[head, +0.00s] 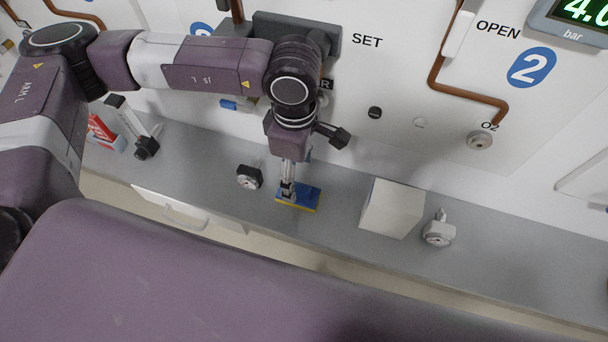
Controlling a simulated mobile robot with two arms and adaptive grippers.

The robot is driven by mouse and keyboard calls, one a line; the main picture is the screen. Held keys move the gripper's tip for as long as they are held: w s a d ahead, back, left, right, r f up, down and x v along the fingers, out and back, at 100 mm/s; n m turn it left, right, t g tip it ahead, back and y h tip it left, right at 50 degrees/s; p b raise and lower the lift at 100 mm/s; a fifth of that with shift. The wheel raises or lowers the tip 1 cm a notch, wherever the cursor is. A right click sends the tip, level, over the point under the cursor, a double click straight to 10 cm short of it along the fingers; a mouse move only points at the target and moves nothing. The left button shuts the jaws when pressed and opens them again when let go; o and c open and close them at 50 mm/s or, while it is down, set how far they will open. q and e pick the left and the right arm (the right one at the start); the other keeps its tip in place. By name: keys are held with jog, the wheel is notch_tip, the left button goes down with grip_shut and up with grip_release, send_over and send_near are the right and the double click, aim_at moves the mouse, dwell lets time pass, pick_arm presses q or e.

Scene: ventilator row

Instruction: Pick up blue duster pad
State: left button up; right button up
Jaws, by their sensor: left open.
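The blue duster pad (309,196) lies on the grey counter, a blue block with a yellow underside, near the middle of the head view. My left gripper (288,194) points down over the left part of the pad, with its fingertips at or just above it. The gripper is open. It hides part of the pad, and I cannot tell whether the fingers touch it. My right gripper is not in view.
A white box (392,208) and a gauge (438,230) stand right of the pad on the counter (340,235). Another gauge (249,177) lies to its left. A red item (101,130) sits in a holder farther left. The wall panel rises close behind.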

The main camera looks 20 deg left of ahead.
aim_at(298, 187)
pick_arm(q)
notch_tip(298, 187, down, 3)
jog(key=shift+s+r+p, duration=0.1)
jog(key=shift+s+p, duration=0.05)
jog(key=shift+p, duration=0.4)
notch_tip(298, 187, down, 4)
jog(key=shift+r+p, duration=0.1)
jog(key=shift+p, duration=0.65)
jog(key=shift+f, duration=0.35)
jog(key=shift+w+f, duration=0.15)
jog(key=shift+w, duration=0.05)
jog(key=c, duration=1.4)
jog(key=shift+o, duration=0.2)
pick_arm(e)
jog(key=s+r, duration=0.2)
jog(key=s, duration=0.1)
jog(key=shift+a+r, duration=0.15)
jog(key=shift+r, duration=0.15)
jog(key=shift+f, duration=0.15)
